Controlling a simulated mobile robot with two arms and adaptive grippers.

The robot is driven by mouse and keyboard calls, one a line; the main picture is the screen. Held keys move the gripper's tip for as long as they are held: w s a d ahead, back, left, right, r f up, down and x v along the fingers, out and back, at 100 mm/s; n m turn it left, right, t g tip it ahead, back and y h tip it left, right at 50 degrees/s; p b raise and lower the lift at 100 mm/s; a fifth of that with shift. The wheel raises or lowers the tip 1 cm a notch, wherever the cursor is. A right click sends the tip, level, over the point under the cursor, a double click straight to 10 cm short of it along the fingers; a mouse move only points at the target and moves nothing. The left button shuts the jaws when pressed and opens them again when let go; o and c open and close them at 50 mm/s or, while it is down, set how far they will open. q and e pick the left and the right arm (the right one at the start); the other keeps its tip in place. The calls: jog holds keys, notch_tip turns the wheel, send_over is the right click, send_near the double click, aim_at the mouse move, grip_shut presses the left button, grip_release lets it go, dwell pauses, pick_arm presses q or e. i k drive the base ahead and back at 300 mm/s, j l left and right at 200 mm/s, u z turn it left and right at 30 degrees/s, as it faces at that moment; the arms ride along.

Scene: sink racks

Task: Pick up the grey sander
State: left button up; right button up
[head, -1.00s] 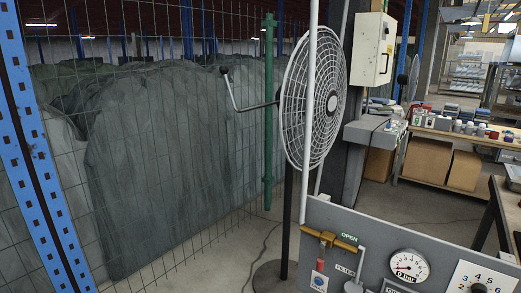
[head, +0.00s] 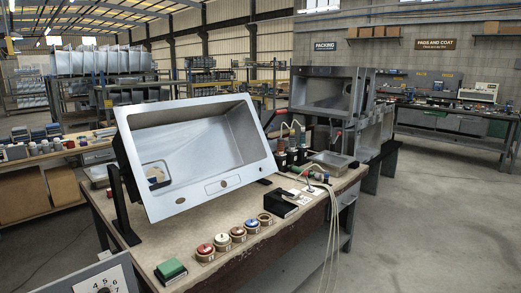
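Several small upright tools (head: 291,149) with hoses stand in dark holders at the back right of the workbench (head: 130,262), just right of the tilted steel sink (head: 200,150). They are small in the head view, with red and green parts showing. I cannot tell which, if any, is the grey sander. Another tool with a green part (head: 303,169) lies just in front of them, with pale hoses hanging over the bench edge. Neither of my grippers is in view.
Coloured round containers (head: 238,234), a green block (head: 171,269) and a black box (head: 283,205) line the bench's front edge. A grey panel with a dial (head: 104,285) is at lower left. A second sink unit (head: 327,90) stands behind. Floor at right is clear.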

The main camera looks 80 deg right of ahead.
aim_at(291, 151)
jog(key=z, duration=2.85)
